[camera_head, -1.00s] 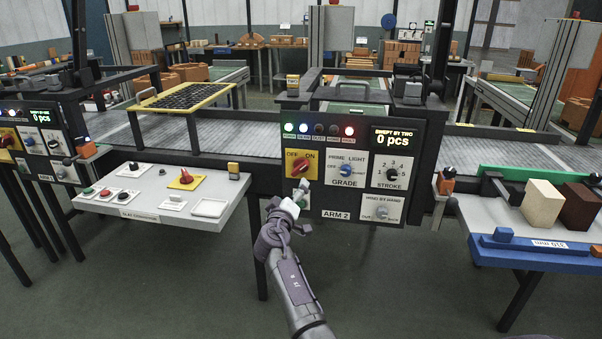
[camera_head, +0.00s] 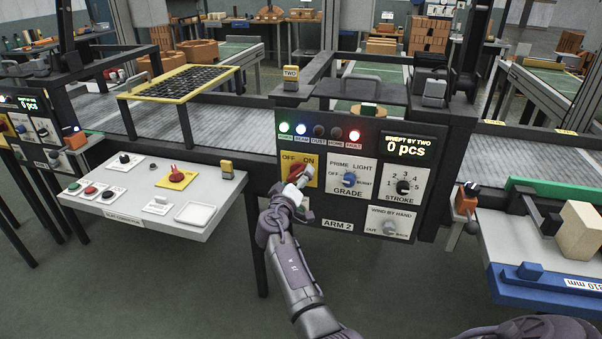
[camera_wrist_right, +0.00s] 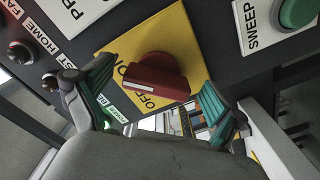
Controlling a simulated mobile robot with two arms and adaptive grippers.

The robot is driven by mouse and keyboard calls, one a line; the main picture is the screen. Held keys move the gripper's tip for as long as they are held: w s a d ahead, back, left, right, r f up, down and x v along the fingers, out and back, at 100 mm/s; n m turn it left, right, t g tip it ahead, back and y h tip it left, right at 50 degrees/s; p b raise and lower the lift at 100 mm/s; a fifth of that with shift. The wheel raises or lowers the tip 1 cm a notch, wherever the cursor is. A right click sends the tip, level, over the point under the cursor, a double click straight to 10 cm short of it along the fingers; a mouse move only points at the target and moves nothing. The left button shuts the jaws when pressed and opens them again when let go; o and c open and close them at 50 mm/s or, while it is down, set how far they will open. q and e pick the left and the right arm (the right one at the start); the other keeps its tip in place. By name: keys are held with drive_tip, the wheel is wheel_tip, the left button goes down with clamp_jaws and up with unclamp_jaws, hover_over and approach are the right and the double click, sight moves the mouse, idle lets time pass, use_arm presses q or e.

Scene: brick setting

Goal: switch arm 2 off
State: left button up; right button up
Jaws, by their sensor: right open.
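The ARM 2 panel (camera_head: 338,225) is a dark box with a yellow OFF/ON plate (camera_head: 312,160) at its upper left. A red rotary switch (camera_head: 294,173) sits on that plate, partly hidden by my right gripper (camera_head: 294,192) in the head view. In the right wrist view the red switch (camera_wrist_right: 157,80) shows a white line on its face and lies between the two green-padded fingers of my right gripper (camera_wrist_right: 158,92). The fingers are apart, with gaps at both sides of the switch. Which word the switch points to is unclear. My left gripper is out of view.
Close by on the panel are the blue GRADE knob (camera_head: 349,179), black STROKE knob (camera_head: 403,187) and WIND BY HAND knob (camera_head: 389,228). Green, blue and red lamps are lit; the display (camera_head: 408,146) reads 0 pcs. A grey control shelf (camera_head: 150,207) stands left.

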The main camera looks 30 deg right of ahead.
drive_tip(key=shift+a, duration=0.15)
drive_tip(key=shift+c, duration=0.2)
drive_tip(key=c, duration=1.1)
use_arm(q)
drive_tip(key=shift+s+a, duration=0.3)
